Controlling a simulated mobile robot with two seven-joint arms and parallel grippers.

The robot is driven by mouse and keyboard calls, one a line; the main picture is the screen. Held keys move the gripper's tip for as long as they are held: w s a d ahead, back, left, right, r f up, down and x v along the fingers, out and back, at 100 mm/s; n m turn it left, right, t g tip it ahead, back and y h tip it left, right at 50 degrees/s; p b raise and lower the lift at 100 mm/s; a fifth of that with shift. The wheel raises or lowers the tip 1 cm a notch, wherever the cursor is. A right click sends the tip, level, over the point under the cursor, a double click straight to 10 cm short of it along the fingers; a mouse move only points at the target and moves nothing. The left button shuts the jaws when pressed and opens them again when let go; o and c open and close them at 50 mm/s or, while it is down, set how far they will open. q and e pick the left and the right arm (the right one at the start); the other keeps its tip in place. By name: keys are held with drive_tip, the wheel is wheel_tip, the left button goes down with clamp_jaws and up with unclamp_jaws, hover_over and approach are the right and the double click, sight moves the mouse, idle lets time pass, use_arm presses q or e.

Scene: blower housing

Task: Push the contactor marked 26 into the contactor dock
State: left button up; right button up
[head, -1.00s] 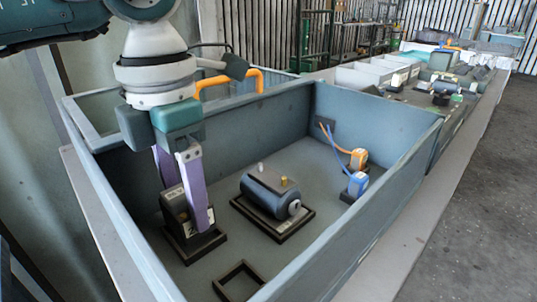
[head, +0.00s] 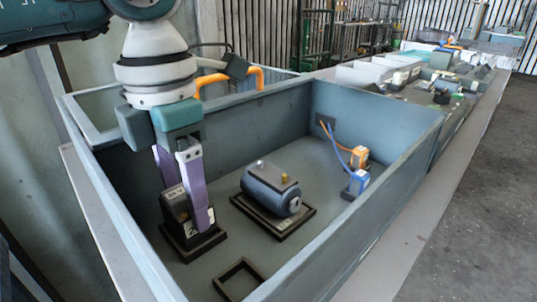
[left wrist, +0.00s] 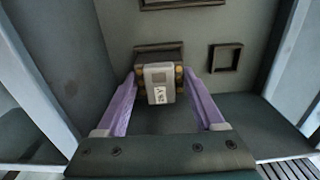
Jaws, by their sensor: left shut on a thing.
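The contactor (head: 174,205) is a dark block with pale labels. It stands upright at the dark rectangular dock frame (head: 181,252) on the bin floor, at the left. The contactor's grey top with a white label also shows in the left wrist view (left wrist: 159,76), where the frame (left wrist: 158,47) shows behind it. My left gripper (head: 188,218) points down with its purple fingers on both sides of the contactor, shut on it. The contactor's lower end is partly hidden by a finger, so I cannot tell how deep it sits. My right gripper is not in view.
An empty square frame (head: 239,281) lies near the front wall. A blue motor (head: 271,190) sits in its own frame at the middle. Orange and blue plugs with cables (head: 358,182) are by the right wall. Blue-grey bin walls (head: 250,122) surround the floor.

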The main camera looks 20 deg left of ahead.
use_arm(q)
drive_tip(key=shift+f+b, duration=0.8)
drive_tip(key=shift+f, duration=0.15)
drive_tip(key=o, duration=1.3)
drive_tip(key=shift+r, duration=0.1)
drive_tip(key=shift+c, duration=0.2)
wheel_tip(320, 180, up, 10)
drive_tip(key=shift+f+p, duration=0.1)
drive_tip(key=shift+p, duration=0.2)
